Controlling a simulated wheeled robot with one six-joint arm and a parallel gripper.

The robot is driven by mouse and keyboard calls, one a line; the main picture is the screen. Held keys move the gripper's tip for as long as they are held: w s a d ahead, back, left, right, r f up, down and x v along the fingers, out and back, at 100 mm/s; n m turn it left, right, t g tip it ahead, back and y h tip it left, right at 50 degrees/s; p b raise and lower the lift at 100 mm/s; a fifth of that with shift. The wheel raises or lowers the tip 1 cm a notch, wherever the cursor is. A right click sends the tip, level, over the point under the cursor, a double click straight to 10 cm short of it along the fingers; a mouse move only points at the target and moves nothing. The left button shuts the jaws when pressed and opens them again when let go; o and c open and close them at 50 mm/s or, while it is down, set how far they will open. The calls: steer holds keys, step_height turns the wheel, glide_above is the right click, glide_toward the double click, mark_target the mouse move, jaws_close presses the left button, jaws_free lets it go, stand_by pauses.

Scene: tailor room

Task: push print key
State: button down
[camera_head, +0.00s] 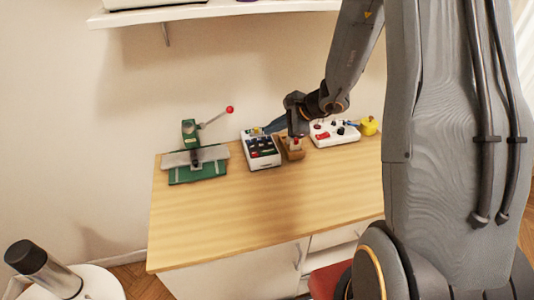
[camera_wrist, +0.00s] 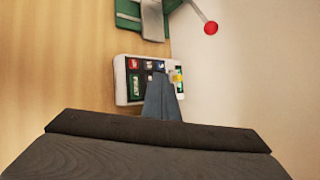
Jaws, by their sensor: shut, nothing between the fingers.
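A white keypad device (camera_head: 262,155) lies on the wooden table, with dark, red and green keys. In the wrist view the device (camera_wrist: 122,70) shows its keys beside and beyond my fingers. A green key with white lettering that looks like PRINT (camera_wrist: 137,86) is on its left part there, clear of the fingers. My gripper (camera_wrist: 161,76) is shut and empty, its blue-grey fingers pointing at the device. In the head view my gripper (camera_head: 266,128) reaches in from the right over the device's far end. I cannot tell whether the tips touch it. The fingers hide some keys.
A green press (camera_head: 190,150) with a red-knobbed lever stands left of the device. A brown box with a red button (camera_head: 293,149), a white control panel (camera_head: 338,136) and a yellow object (camera_head: 369,126) stand to the right. The table's front (camera_head: 240,215) is clear.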

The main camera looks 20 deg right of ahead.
mark_target(272, 152)
step_height(272, 152, down, 4)
steer(key=shift+w+r+b, duration=0.1)
steer(key=shift+b, duration=0.9)
steer(key=shift+f+b, duration=0.9)
steer(key=shift+b, duration=0.15)
steer(key=shift+f+b, duration=0.85)
steer(key=shift+b, duration=0.4)
stand_by(1.1)
stand_by(0.3)
steer(key=shift+r+p, duration=0.45)
steer(key=shift+r, duration=0.4)
steer(key=shift+r+p, duration=1.6)
steer(key=shift+r, duration=0.95)
steer(key=shift+a, duration=0.1)
